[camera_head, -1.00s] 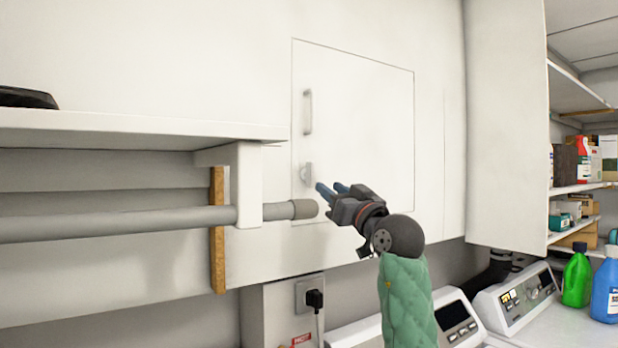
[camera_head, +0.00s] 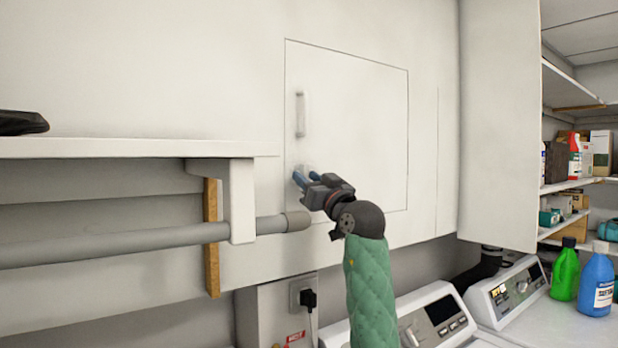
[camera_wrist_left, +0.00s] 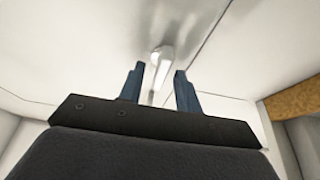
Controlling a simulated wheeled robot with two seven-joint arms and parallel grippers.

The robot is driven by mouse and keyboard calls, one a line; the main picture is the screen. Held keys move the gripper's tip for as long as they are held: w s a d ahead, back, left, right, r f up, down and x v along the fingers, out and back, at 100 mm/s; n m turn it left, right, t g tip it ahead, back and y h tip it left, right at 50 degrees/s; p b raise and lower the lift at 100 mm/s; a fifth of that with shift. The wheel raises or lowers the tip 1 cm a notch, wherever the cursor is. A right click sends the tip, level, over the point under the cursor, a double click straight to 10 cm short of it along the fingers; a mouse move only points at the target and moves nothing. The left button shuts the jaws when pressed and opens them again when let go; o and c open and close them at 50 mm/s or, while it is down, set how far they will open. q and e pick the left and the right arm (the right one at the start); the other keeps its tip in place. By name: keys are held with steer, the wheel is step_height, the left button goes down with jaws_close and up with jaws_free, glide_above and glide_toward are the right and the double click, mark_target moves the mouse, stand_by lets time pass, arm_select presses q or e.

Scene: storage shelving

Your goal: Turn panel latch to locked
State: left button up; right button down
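The white panel (camera_head: 365,120) is flush in the white wall and looks closed, with a vertical bar handle (camera_head: 300,114) on its left side. The small pale latch (camera_head: 308,168) sits below the handle and is mostly hidden by my fingers in the head view. My left gripper (camera_head: 305,177) is at the latch, its blue fingers pointing at the panel. In the left wrist view the fingers (camera_wrist_left: 158,82) are apart, with the latch (camera_wrist_left: 163,62) showing between and beyond their tips. I cannot tell whether they touch it. My right gripper is not in view.
A thick grey rod (camera_head: 130,242) ends in a cap just left of and below my gripper. A white shelf (camera_head: 120,148) and its bracket (camera_head: 240,200) are at left. Washing machines (camera_head: 430,315) stand below; a cabinet (camera_head: 500,120) and bottles are at right.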

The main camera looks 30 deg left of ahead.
arm_select(q)
steer(key=shift+c, duration=0.4)
jaws_close()
